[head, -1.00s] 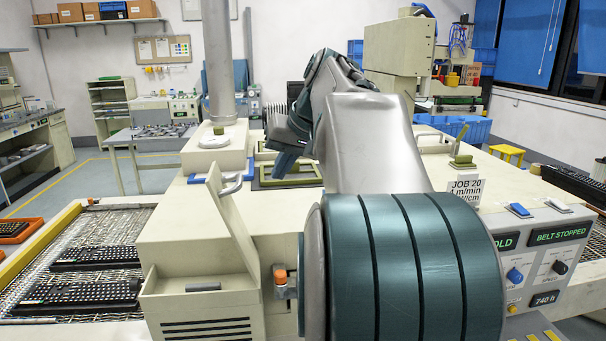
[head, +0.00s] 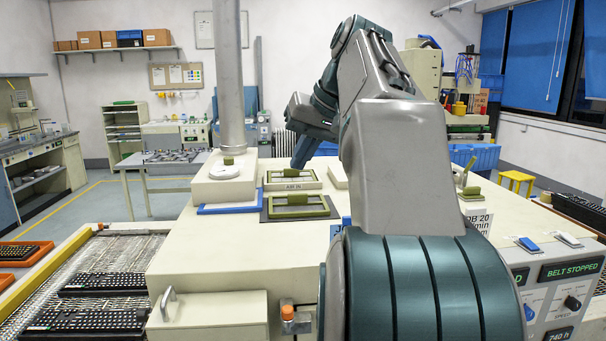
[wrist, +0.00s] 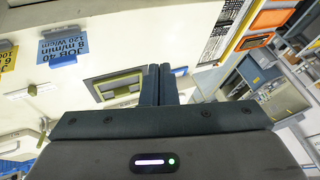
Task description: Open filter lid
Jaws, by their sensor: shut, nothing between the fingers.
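The cream AIR IN housing (head: 280,187) stands on the machine top in the head view. A green-framed screen with a handle (head: 291,172) sits at its top. A similar green-framed screen (head: 299,205) lies on a dark mat in front. A pale slab (head: 338,175) lies right of the housing, partly hidden by my arm; I cannot tell if it is a lid. My gripper (head: 298,166) is shut and empty, pointing down near the back of the housing. In the wrist view its fingers (wrist: 160,68) are together beside a green-framed screen (wrist: 118,86).
A cream box lid with a metal handle (head: 215,318) lies flat at the machine's front left. A post rises from a block (head: 222,190) left of the housing. The control panel (head: 560,300) reads BELT STOPPED.

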